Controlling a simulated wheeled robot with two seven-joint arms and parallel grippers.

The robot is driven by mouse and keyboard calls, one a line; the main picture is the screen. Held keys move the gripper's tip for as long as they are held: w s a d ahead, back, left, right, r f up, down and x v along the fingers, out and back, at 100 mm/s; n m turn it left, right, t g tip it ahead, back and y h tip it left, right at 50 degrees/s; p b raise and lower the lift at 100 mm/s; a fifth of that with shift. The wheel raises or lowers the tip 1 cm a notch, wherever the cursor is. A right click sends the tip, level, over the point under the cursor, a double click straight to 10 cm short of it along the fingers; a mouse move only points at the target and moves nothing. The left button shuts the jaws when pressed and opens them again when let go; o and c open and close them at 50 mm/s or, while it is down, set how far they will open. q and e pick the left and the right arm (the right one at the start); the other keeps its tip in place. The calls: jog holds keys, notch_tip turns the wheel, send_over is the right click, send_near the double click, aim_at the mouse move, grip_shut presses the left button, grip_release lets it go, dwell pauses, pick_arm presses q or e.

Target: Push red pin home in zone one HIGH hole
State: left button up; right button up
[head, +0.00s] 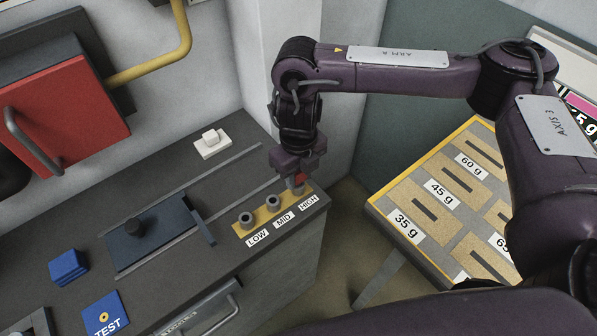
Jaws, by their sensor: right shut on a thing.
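The red pin (299,178) is at the HIGH hole, at the right end of the yellow strip (260,215) on the dark bench. My right gripper (297,172) points down over that hole and is shut on the pin. Only a small red part shows between the fingers and the hole. I cannot tell how deep the pin sits. The MID hole (273,202) and the LOW hole (246,219) show as dark-topped collars with no pin in them. My left gripper is not in view.
A blue sliding plate (150,235) with a dark knob lies left of the strip. Blue blocks (68,266) and a TEST card (103,315) are at the lower left. A slotted board with gram labels (440,200) stands right, across a gap. A red box (65,115) hangs at upper left.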

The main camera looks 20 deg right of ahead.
jog(key=shift+f+b, duration=0.55)
jog(key=shift+f, duration=0.3)
jog(key=o, duration=1.6)
jog(key=shift+c, duration=0.2)
notch_tip(320, 180, up, 6)
jog(key=p, duration=0.6)
jog(key=shift+r, duration=0.1)
jog(key=shift+s, duration=0.1)
